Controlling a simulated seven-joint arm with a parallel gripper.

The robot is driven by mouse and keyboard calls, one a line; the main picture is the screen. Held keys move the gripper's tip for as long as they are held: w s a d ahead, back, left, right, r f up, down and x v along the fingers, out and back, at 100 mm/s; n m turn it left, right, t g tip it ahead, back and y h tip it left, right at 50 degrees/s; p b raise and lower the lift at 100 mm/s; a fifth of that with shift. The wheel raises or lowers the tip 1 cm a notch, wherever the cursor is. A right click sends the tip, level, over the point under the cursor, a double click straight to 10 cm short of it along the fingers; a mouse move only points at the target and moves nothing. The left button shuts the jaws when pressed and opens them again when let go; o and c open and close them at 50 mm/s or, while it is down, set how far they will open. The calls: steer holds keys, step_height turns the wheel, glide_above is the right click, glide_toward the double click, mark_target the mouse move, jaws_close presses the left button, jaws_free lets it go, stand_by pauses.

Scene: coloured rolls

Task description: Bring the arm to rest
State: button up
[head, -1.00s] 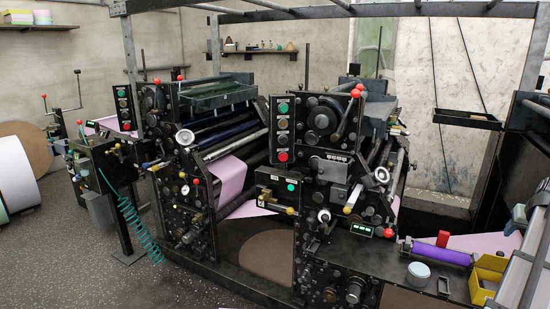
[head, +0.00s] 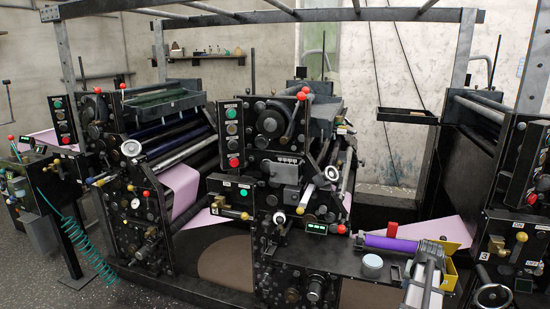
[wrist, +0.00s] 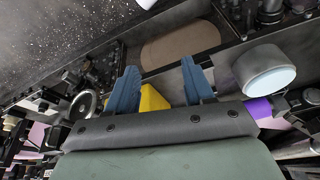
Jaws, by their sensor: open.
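My gripper (wrist: 158,65) shows in the wrist view with two blue fingers spread apart. Nothing is clamped between them. A yellow bin (wrist: 153,99) shows in the gap, partly hidden by the left finger; I cannot tell how far off it is. The purple roll (wrist: 259,108) shows right of the fingers, mostly hidden by my gripper's body. In the head view the purple roll (head: 390,243) lies on a dark ledge (head: 338,254), beside the yellow bin (head: 450,262). I cannot make out the fingers in the head view.
A white round tin (head: 372,266) stands on the ledge in front of the roll; it also shows in the wrist view (wrist: 266,72). A red block (head: 392,229) is behind the roll. Black presses stand left, centre (head: 275,145) and right (head: 525,175). Speckled floor is open at the left front.

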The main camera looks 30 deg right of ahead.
steer(key=w+a+f+n+g+y, duration=0.1)
steer(key=a+f+n+g+y, duration=0.1)
steer(key=a+f, duration=1.15)
steer(key=w+a+f+n+g+y, duration=0.1)
steer(key=a+f+n, duration=0.1)
steer(key=a+f, duration=1.1)
steer(key=s+a+f+n+g, duration=0.2)
steer(key=s+a, duration=0.4)
steer(key=a, duration=0.4)
steer(key=s+a+f+n+g, duration=0.2)
steer(key=s+a+f, duration=0.3)
steer(key=a, duration=0.6)
steer(key=s+a+f+n+g, duration=0.2)
steer(key=s+a, duration=0.5)
steer(key=a, duration=0.4)
steer(key=shift+a+f+n, duration=0.25)
steer(key=shift+f+n, duration=0.65)
steer(key=shift+f, duration=0.15)
